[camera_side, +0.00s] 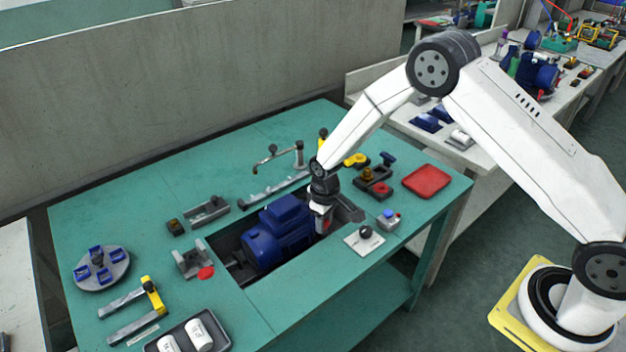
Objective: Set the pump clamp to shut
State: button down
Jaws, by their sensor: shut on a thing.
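The blue pump motor (276,232) sits in a dark recess in the green table. My gripper (322,228) points down at the motor's right end, by the recess. It is shut on a small part there with a bit of red showing, which looks like the pump clamp's handle. The fingers hide most of it, so I cannot tell the clamp's position. A grey block (346,208) stands just right of my gripper.
A white plate with a black knob (365,236) and a blue-button box (389,219) lie close in front right. A red tray (426,181) is at the right. A bent tap (283,155) stands behind. A grey bracket (192,260) and yellow-handled fork (136,308) lie left.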

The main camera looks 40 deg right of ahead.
jog(key=shift+w, duration=0.1)
dwell(0.7)
jog(key=shift+w, duration=1.65)
jog(key=shift+r, duration=0.1)
jog(key=shift+c, duration=1.7)
grip_release()
notch_tip(320, 180, up, 8)
